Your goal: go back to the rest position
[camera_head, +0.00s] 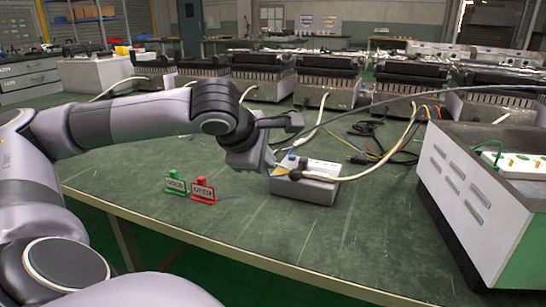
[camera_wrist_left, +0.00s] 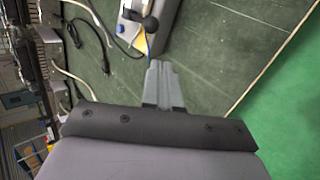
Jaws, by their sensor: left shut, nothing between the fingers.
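My left arm comes in from the left in the head view, and its gripper (camera_head: 268,160) is over the green table (camera_head: 290,232), by the left end of a grey box with a white top (camera_head: 318,184). In the left wrist view the fingers of my left gripper (camera_wrist_left: 161,68) are together with nothing between them. The tips point at the box (camera_wrist_left: 158,25), which shows at the top of that view with a blue spot and a black knob. I cannot tell the exact gap between tips and box. My right gripper is in neither view.
A large metal heater housing (camera_head: 470,190) stands at the right. Loose cables (camera_head: 375,150) lie behind the box. Several similar units line the back. The front middle of the table is clear.

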